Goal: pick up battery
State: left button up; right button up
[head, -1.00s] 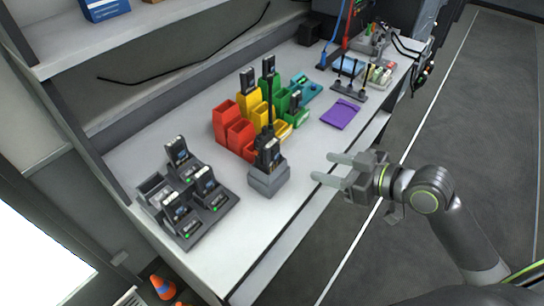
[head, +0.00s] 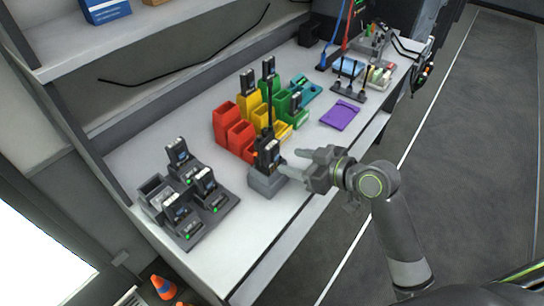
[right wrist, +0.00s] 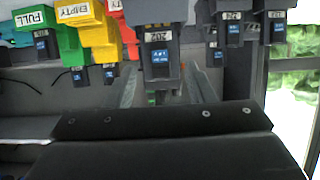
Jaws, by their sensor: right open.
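A dark radio or battery unit with a tall antenna (head: 267,150) stands upright in a grey holder (head: 268,183) near the bench's front edge. In the right wrist view a dark unit with a pale number label and a blue sticker (right wrist: 158,58) is centred between the fingers. Similar dark batteries (head: 205,184) stand in a charger (head: 222,212) at the left, and others stand in the yellow (head: 247,82) and green bins. My right gripper (head: 292,162) is open, its fingertips close to the right side of the antenna unit. I cannot tell whether they touch it. My left gripper is not in view.
Red (head: 225,120), yellow and green (head: 284,104) bins stand just behind the holder. A purple pad (head: 340,115) lies to the right. The bench front between charger and holder is clear. A shelf with a black cable (head: 190,72) runs behind.

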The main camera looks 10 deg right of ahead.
aim_at(277, 156)
jog(key=x, duration=0.4)
jog(key=shift+p, duration=0.3)
jog(key=c, duration=0.6)
jog(key=shift+r, duration=0.1)
notch_tip(277, 156, up, 28)
jog(key=shift+f+p, duration=0.1)
jog(key=shift+p, duration=0.65)
